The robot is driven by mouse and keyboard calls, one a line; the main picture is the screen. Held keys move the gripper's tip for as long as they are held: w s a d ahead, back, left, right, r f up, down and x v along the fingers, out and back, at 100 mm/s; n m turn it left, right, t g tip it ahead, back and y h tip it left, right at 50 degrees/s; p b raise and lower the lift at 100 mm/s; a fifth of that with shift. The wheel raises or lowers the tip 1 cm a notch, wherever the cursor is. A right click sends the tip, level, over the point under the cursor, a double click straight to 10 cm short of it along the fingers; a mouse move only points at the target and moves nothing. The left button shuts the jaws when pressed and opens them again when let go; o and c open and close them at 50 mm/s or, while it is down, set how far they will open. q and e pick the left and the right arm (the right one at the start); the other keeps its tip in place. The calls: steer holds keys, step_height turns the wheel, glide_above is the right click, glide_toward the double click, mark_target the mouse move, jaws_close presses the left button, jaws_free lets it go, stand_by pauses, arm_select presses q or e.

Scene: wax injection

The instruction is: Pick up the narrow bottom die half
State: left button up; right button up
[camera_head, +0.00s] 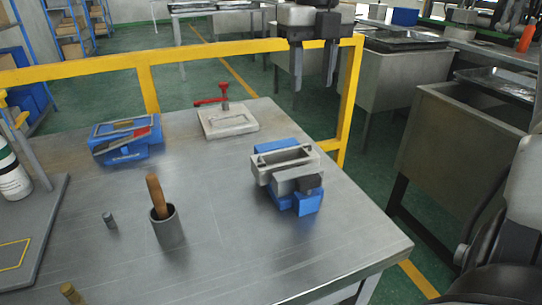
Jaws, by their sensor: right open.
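My right gripper (312,78) hangs at the top centre, fingers down and apart, with nothing between them. It is above and beyond the table's back edge in the picture, apart from everything on the table. A grey hollow rectangular metal piece (285,157) sits on a blue block assembly (307,201) at the table's right, with a darker grey block at its front. A flat light-grey plate with a rectangular recess (228,120) lies near the back edge beside a red-handled clamp (224,98). I cannot tell which piece is the narrow bottom die half. My left gripper is out of view.
A blue tray with tools (124,151) lies at the back left. A grey cup (169,232) with a wooden handle and a small grey cylinder (109,220) stand nearer. A yellow rail (200,57) runs behind the table. The table's front middle (240,250) is clear.

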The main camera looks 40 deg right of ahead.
glide_above(311, 149)
steer(key=f, duration=0.6)
steer(key=f+b, duration=0.1)
steer(key=f, duration=0.2)
steer(key=shift+a+f, duration=0.15)
steer(key=shift+a, duration=0.15)
steer(key=shift+d+f, duration=0.15)
steer(key=shift+f, duration=1.25)
steer(key=shift+d+f, duration=0.15)
steer(key=shift+f, duration=1.2)
steer(key=shift+r, duration=0.1)
jaws_close()
